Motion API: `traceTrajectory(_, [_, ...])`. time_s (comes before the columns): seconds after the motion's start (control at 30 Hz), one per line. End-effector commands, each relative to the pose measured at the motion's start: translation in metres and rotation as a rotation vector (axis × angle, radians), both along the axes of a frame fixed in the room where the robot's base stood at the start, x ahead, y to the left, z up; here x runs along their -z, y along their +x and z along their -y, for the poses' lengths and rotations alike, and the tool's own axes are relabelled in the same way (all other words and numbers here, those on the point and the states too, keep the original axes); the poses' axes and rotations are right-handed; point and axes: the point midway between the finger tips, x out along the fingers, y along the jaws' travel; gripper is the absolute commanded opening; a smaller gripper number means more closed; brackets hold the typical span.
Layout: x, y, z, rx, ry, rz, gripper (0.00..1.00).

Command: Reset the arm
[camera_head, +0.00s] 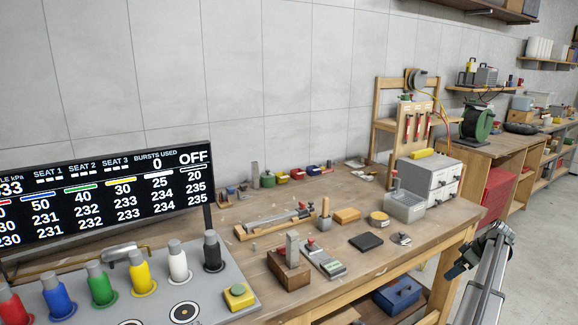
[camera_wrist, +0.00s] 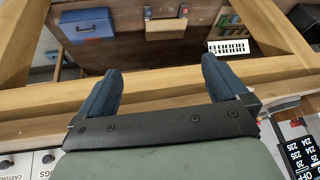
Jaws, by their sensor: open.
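My gripper (camera_head: 482,250) is at the right of the head view, beyond the front right corner of the wooden workbench (camera_head: 455,222). In the wrist view my gripper (camera_wrist: 163,92) shows two dark blue fingers spread wide apart with nothing between them. Wooden bench beams (camera_wrist: 180,82) cross behind the fingers.
A dark display (camera_head: 105,195) and a panel with coloured knobs (camera_head: 140,272) stand at the left. A blue box (camera_head: 398,296) sits on the bench's lower shelf; it also shows in the wrist view (camera_wrist: 87,24). Bare floor (camera_head: 535,240) lies at the right.

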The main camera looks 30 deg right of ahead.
Motion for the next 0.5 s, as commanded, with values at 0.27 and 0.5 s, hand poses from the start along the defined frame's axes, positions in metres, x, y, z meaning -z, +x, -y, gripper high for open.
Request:
traceTrajectory(0.27, [0.080, 0.033, -0.096, -0.155, 0.083, -0.133, 1.00])
traceTrajectory(0.5, [0.160, 0.051, -0.219, -0.398, 0.166, -0.320, 1.00])
